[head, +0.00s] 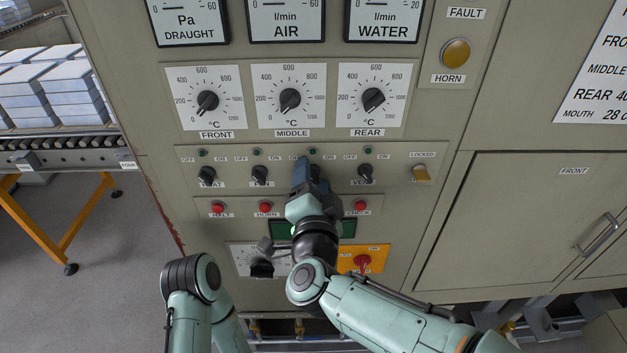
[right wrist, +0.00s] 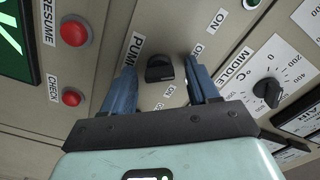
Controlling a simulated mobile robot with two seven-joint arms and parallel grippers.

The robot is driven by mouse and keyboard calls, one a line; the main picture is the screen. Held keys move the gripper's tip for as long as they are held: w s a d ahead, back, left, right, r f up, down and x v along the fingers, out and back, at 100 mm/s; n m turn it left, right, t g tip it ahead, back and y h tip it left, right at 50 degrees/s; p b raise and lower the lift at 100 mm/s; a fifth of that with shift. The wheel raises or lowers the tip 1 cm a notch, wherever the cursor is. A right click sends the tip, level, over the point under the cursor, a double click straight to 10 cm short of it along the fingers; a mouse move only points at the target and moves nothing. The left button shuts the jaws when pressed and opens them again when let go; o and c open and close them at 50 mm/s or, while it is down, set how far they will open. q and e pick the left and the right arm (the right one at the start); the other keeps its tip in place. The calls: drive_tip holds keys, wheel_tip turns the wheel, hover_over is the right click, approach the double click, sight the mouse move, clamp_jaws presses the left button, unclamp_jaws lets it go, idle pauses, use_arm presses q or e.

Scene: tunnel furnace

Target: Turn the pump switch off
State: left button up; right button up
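The pump switch (right wrist: 160,68) is a black rotary knob beside a PUMP label on the grey panel. My right gripper (right wrist: 162,66) is open, with one blue finger on each side of the knob. Gaps show between the fingers and the knob in the right wrist view. I cannot tell clearly which way the knob points. In the head view my right gripper (head: 303,174) is at the switch row and largely covers the pump switch.
The vent switch (head: 366,173) is to the right, and another black switch (head: 260,175) to the left. Red buttons (head: 218,208) line the row below. An orange plate with a red knob (head: 362,262) sits lower right. A roller conveyor (head: 60,155) stands at the far left.

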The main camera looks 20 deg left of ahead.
use_arm(q)
drive_tip(key=shift+s+f+b, duration=0.65)
drive_tip(key=shift+f+b, duration=0.05)
drive_tip(key=shift+f, duration=0.2)
drive_tip(key=shift+s+f+b, duration=0.6)
drive_tip(key=shift+f+b, duration=0.1)
drive_tip(key=shift+f, duration=0.2)
use_arm(e)
drive_tip(key=v, duration=1.3)
drive_tip(key=shift+s, duration=0.25)
